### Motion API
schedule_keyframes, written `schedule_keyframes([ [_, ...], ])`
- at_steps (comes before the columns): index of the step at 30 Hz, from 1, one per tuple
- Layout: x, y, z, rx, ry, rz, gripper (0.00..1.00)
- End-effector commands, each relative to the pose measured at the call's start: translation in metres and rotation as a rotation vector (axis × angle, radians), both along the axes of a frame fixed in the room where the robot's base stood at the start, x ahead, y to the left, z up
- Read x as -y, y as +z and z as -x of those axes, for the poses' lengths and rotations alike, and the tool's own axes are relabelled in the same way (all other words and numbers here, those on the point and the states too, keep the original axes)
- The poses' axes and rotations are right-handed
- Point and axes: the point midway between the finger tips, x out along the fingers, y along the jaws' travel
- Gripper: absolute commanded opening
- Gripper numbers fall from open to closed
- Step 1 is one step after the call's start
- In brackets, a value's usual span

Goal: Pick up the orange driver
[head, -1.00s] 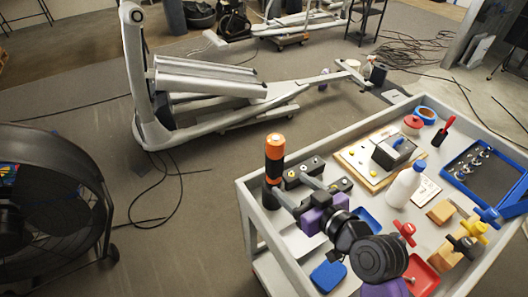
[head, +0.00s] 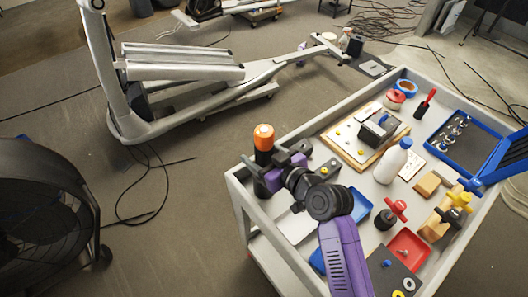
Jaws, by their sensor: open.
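The orange driver (head: 263,138) is an upright cylinder with an orange top and a black body, at the cart's left corner in the head view. My gripper (head: 260,168) is at the driver's black body, below the orange top. Its dark fingers are open and reach to either side of the body. Whether they touch it cannot be told. The lower part of the driver is partly hidden by my gripper.
The grey cart (head: 360,110) has a raised rim. On it are a wooden board with a black box (head: 379,128), a white bottle (head: 393,160), a red tray (head: 409,247) and a blue case (head: 466,146). A large fan (head: 40,215) stands at left.

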Motion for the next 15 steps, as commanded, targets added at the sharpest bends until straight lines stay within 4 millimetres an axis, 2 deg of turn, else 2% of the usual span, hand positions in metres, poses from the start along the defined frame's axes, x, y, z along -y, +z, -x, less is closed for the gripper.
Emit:
schedule_keyframes([
  [3,-0.0052,-0.0029,-0.0072,0.000,0.000,0.000,0.64],
  [11,-0.0060,-0.0042,-0.0087,0.001,-0.001,0.001,0.64],
  [15,-0.0058,-0.0041,-0.0086,0.001,-0.001,0.001,0.38],
])
